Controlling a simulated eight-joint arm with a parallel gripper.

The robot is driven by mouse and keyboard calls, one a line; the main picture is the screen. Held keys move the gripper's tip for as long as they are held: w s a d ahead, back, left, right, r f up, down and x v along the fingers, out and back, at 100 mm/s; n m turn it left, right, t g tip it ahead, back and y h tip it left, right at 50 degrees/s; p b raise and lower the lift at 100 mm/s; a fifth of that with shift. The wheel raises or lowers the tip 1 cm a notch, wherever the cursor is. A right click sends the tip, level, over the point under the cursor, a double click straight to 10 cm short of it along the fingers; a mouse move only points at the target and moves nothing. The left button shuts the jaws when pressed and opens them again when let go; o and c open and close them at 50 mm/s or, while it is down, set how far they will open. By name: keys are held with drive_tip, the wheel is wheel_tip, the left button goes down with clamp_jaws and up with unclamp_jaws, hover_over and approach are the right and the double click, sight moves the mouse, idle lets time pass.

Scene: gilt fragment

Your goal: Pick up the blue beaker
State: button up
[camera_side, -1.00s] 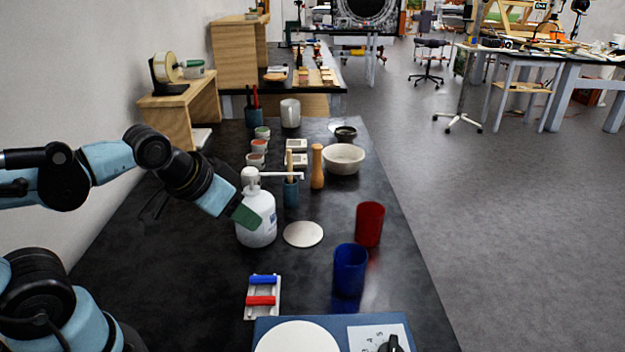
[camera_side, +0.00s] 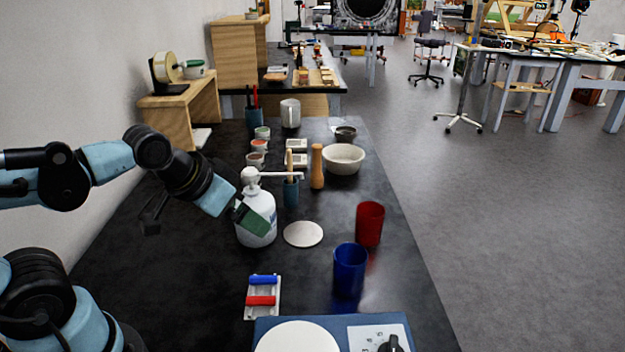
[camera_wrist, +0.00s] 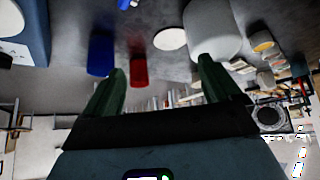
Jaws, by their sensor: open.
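The blue beaker (camera_side: 349,271) stands upright on the black table, towards its right front, behind the hotplate. It also shows in the wrist view (camera_wrist: 101,54), beyond the left finger. The red beaker (camera_side: 369,223) stands upright just behind it, and shows in the wrist view (camera_wrist: 139,71) beside the blue one. My gripper (camera_side: 250,217) is at the left of the table by the white wash bottle, well apart from the blue beaker. In the wrist view its two green fingers (camera_wrist: 160,85) are spread wide with nothing between them.
The white wash bottle (camera_side: 257,215) overlaps my gripper in the side view; I cannot tell whether they touch. A white disc (camera_side: 303,234) lies mid-table. A bowl (camera_side: 343,159) stands farther back.

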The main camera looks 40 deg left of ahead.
drive_tip(key=m+t+y, duration=0.5)
drive_tip(key=m, duration=2.6)
approach(354, 249)
drive_tip(key=shift+m, duration=0.3)
drive_tip(key=shift+x, duration=2.5)
drive_tip(key=shift+s, duration=0.1)
drive_tip(key=c, duration=1.4)
drive_tip(key=shift+c, duration=0.2)
